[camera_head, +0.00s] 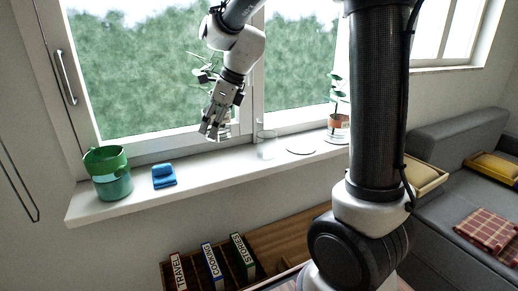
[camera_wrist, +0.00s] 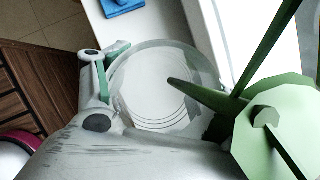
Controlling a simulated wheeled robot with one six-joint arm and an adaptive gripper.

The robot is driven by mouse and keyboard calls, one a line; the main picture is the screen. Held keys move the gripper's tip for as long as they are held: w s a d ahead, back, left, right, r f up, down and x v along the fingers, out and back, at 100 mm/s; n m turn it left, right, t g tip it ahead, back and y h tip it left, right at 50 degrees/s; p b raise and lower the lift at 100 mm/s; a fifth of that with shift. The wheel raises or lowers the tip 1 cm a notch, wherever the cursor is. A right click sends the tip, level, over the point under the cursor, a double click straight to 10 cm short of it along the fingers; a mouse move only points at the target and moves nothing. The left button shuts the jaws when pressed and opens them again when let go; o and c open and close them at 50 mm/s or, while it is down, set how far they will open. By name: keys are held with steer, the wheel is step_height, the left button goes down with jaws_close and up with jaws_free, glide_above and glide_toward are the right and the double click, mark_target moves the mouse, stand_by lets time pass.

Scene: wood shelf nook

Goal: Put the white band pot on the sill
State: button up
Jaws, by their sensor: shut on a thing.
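The white band pot (camera_head: 224,128) is pale, and its plant's dark leaves show behind my wrist in the head view. My gripper (camera_head: 212,130) is shut on it from above, over the middle of the window sill (camera_head: 205,169). Whether its base touches the sill is hard to tell. In the wrist view the pot (camera_wrist: 160,88) shows as a pale round shape with thin curved lines beside one finger. Large green leaves cover the right of that view and hide part of it.
A clear glass (camera_head: 266,146), a flat pale disc (camera_head: 300,150) and a potted plant (camera_head: 338,127) stand to the right. The window is close behind.

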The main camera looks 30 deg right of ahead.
step_height(320, 180, down, 10)
steer(key=shift+w, duration=0.15)
steer(key=o, duration=1.4)
steer(key=v, duration=1.2)
steer(key=s+d+n+h, duration=0.1)
steer(key=s+d+n, duration=0.3)
steer(key=s+n, duration=0.4)
steer(key=s+d+r+n+t+h, duration=0.1)
steer(key=s+d+n, duration=0.3)
steer(key=s+n, duration=0.3)
steer(key=s+d+n+h, duration=0.1)
steer(key=s+d+n, duration=0.3)
steer(key=s+n, duration=0.4)
steer(key=shift+s+r+n+h, duration=0.2)
steer(key=shift+n, duration=0.35)
steer(key=shift+s+r+n+h, duration=0.15)
steer(key=shift+s+n+h, duration=0.05)
steer(key=shift+n, duration=0.35)
